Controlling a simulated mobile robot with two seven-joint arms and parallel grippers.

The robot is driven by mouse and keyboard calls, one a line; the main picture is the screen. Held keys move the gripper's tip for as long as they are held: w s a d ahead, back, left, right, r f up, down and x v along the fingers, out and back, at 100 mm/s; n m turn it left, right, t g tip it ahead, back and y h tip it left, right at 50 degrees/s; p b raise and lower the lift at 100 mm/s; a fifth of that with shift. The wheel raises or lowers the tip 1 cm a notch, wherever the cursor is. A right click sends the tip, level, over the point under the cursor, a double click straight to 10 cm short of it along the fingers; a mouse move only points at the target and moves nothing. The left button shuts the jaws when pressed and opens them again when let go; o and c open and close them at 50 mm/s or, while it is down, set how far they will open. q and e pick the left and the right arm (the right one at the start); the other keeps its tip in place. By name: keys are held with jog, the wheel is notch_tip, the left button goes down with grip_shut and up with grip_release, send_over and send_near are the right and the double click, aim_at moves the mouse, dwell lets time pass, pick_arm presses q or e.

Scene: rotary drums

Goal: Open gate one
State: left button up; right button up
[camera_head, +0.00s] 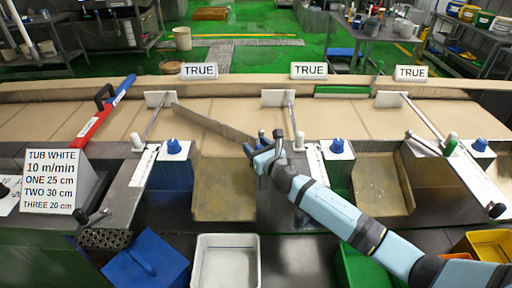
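My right gripper (265,147) reaches in from the lower right, over the near edge of the conveyor (345,120). Its fingers are at the near end of a long grey-brown gate bar (212,123) that slants across the belt. I cannot tell whether they touch it or are open or shut. Thin bars slant over the belt at left (154,118), middle (292,117) and right (424,118). No gate carries a readable number. My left gripper is not in view.
A sign (53,181) reads TUB WHITE, ONE 25 cm, TWO 30 cm, THREE 20 cm. Signs behind the belt read TRUE. A red and blue bar (104,111) lies across the left belt. Chutes (225,190) and a white tub (226,262) are in front.

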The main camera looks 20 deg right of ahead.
jog(key=shift+r, duration=0.3)
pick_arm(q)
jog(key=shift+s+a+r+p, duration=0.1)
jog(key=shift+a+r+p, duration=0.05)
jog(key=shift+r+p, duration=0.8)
pick_arm(e)
notch_tip(320, 180, up, 19)
jog(key=shift+r, duration=0.15)
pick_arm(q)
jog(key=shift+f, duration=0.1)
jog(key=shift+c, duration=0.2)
